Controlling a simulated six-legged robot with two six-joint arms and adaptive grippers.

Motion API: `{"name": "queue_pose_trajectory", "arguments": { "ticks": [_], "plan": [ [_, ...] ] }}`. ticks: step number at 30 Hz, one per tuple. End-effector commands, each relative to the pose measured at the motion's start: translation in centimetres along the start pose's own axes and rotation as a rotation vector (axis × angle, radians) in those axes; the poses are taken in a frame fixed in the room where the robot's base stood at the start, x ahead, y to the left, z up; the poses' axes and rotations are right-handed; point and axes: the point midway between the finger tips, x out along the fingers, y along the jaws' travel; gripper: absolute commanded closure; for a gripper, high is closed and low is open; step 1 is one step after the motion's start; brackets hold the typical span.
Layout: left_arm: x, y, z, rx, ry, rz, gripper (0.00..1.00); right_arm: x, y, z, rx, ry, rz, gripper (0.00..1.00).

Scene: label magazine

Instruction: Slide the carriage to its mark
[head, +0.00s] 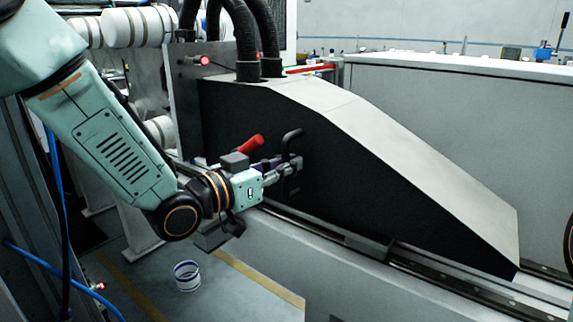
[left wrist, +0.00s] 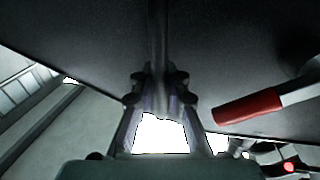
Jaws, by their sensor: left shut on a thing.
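The carriage (head: 390,175) is a large wedge-shaped body with a black side and a pale sloping top. It sits on a dark rail (head: 455,285) and slopes down to the right. A black upright bar handle (head: 291,141) stands out from its near side. My left gripper (head: 289,171) is shut on this handle; the left wrist view shows its fingers (left wrist: 159,92) on both sides of the bar (left wrist: 158,45). A red-gripped lever (head: 250,144) is close beside the gripper and also shows in the left wrist view (left wrist: 248,107). I cannot make out the mark. My right gripper is out of view.
Thick black hoses (head: 243,35) rise from the carriage's upper left end. A grey upright plate with a red light (head: 204,60) stands behind that end. White rolls (head: 130,27) are at upper left. A small white-and-blue ring (head: 187,275) lies on the floor. The rail is clear at lower right.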

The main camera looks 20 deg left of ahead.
Motion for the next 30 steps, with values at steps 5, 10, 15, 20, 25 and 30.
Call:
{"name": "queue_pose_trajectory", "arguments": {
  "ticks": [5,10,15,20,25,30],
  "plan": [
    [0.02,0.77,0.04,-0.001,-0.003,0.008,1.0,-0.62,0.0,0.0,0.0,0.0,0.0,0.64],
    [-0.03,0.93,0.22,-0.001,-0.006,0.012,1.0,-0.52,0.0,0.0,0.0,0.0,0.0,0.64],
    [-0.06,0.83,0.26,-0.002,-0.007,0.011,0.8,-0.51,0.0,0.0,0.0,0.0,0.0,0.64],
    [-0.02,0.71,0.17,-0.001,-0.004,0.008,0.67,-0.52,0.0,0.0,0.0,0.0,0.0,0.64],
    [-0.01,0.56,0.11,-0.001,-0.003,0.006,0.63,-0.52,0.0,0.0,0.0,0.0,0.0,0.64],
    [0.02,0.59,-0.05,-0.001,-0.001,0.005,0.63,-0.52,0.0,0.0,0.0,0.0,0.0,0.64]
  ]
}}
